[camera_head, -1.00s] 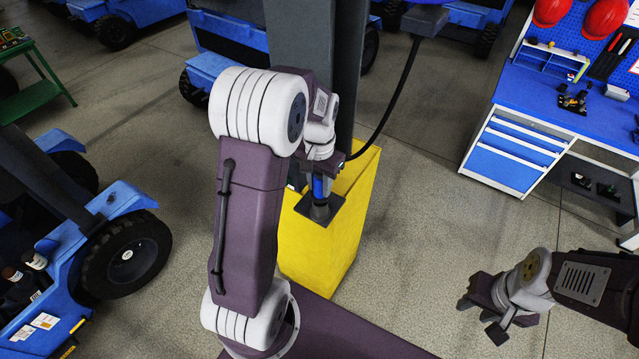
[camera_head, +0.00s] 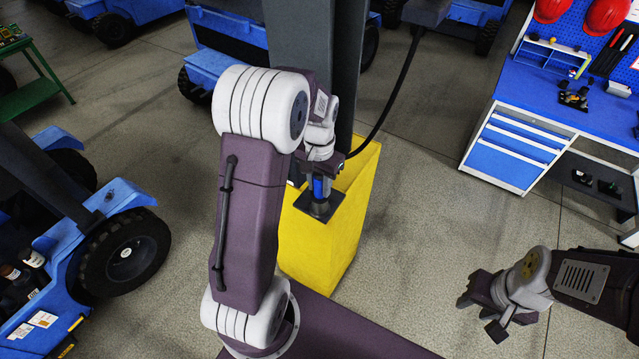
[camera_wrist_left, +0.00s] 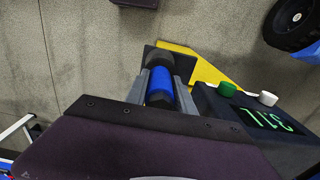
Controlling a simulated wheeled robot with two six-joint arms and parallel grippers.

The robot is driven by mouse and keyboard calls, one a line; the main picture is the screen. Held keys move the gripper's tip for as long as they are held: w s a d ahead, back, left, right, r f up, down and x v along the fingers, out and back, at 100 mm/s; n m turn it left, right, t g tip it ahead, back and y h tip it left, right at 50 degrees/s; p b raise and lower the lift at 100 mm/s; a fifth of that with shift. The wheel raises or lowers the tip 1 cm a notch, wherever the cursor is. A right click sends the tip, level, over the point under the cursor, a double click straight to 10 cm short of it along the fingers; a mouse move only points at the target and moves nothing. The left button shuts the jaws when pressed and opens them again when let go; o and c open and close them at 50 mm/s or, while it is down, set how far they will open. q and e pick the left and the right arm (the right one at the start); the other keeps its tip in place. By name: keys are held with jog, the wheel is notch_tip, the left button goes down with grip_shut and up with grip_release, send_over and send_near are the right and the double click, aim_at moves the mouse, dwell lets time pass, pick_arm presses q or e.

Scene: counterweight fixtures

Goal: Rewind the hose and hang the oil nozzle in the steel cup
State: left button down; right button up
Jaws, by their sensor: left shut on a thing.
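My left gripper (camera_head: 322,180) is shut on the oil nozzle, whose blue grip (camera_wrist_left: 160,86) shows between its fingers in the left wrist view. The blue part also shows in the head view, upright just above a dark square plate (camera_head: 334,203). A dark round part at the nozzle's lower end stands at the plate; whether this is the steel cup, and how deep the nozzle sits, I cannot tell. The black hose (camera_head: 392,103) hangs from a dark box (camera_head: 428,11) at the top and curves down to my left gripper. My right gripper (camera_head: 480,318) is open and empty at the lower right.
A yellow pedestal (camera_head: 325,248) stands beneath the plate, against a grey column (camera_head: 318,40). A panel with green digits (camera_wrist_left: 265,119) is close beside the left gripper. A blue workbench (camera_head: 560,110) is at right, a blue vehicle (camera_head: 85,235) at left.

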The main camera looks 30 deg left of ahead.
pick_arm(q)
jog(key=shift+s+d+f, duration=0.1)
jog(key=shift+s+f, duration=0.1)
dwell(0.6)
jog(key=c, duration=1)
grip_release()
jog(key=shift+w, duration=0.2)
jog(key=shift+s, duration=0.1)
jog(key=shift+r, duration=0.2)
notch_tip(320, 180, up, 2)
jog(key=shift+r+p, duration=0.2)
jog(key=shift+p, duration=1)
notch_tip(320, 180, up, 5)
jog(key=p, duration=0.4)
jog(key=shift+r+p, duration=1.1)
jog(key=shift+r, duration=0.15)
jog(key=shift+f, duration=0.1)
